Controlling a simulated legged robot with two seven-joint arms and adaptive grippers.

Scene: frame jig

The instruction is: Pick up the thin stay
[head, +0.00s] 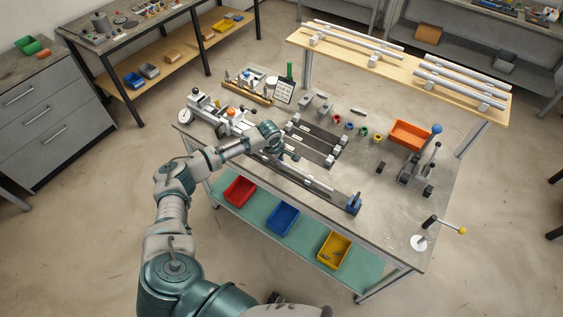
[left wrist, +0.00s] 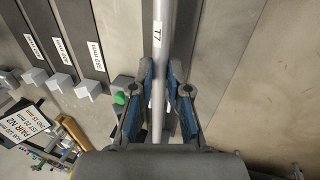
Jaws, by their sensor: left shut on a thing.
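A slim grey rod, which I take to be the thin stay (head: 316,184), lies along the front of the workbench in the head view. In the left wrist view the rod (left wrist: 183,18) runs from the top down between my fingers, with a white label that seems to read T7. My left gripper (head: 274,152) is at the rod's left part. In the left wrist view its blue-padded fingers (left wrist: 160,88) are shut on the rod, one on each side. The rod looks at or just above bench level; I cannot tell which. My right gripper is not in view.
Dark length-marked slots (head: 318,142) lie behind the rod. A clamp with a dial (head: 187,117) is at left, an orange bin (head: 410,134) and lever press (head: 420,165) at right.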

